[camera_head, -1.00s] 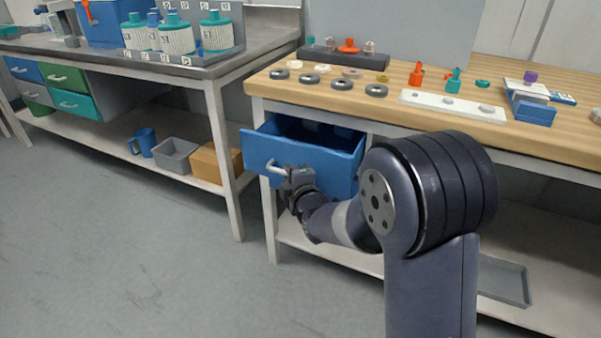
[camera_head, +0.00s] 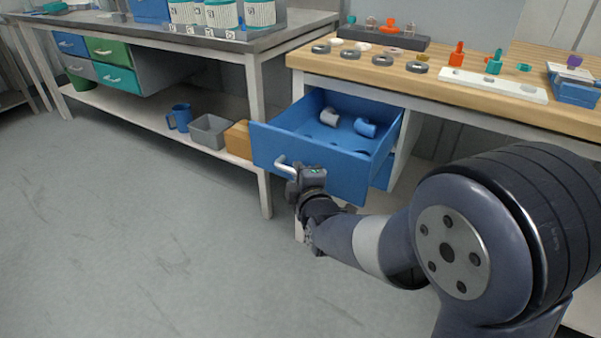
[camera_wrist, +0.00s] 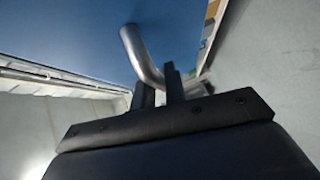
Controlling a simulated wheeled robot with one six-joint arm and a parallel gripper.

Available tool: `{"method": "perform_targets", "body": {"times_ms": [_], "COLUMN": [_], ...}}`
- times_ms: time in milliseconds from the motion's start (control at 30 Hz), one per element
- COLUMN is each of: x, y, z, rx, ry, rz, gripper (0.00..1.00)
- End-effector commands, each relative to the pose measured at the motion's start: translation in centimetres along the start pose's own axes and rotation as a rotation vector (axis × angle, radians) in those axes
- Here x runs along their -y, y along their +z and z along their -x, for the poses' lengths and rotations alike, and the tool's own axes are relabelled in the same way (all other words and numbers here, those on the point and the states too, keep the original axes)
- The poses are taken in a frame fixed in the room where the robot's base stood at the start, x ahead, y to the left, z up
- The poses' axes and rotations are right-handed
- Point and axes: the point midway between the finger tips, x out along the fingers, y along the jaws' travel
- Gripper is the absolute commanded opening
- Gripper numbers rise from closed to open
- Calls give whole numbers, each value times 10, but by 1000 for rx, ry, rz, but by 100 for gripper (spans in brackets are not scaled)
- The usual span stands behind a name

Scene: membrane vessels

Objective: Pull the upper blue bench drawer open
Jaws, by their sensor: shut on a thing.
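The upper blue drawer (camera_head: 320,164) under the wooden bench stands well out of its frame in the head view. Its inside shows a grey fitting (camera_head: 329,116) and a blue fitting (camera_head: 365,127). A silver bar handle (camera_head: 282,161) is on its front. My gripper (camera_head: 293,178) is at the handle's right end, shut on it. In the wrist view the two dark fingers of my gripper (camera_wrist: 160,85) close around the curved handle (camera_wrist: 138,55), with the blue drawer front (camera_wrist: 70,35) behind. A second blue drawer (camera_head: 383,172) shows partly below, seemingly shut.
The wooden bench top (camera_head: 440,90) holds rings, small coloured fittings and a white plate. The floor in front is clear.

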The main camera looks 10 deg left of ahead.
Motion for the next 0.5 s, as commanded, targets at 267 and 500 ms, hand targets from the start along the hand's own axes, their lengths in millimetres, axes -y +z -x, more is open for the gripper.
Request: {"method": "perform_targets", "body": {"times_ms": [267, 500], "x": [1, 0], "y": [0, 0], "z": [0, 0], "rx": [0, 0], "ry": [-2, -1], "rz": [0, 0], "gripper": [17, 34]}}
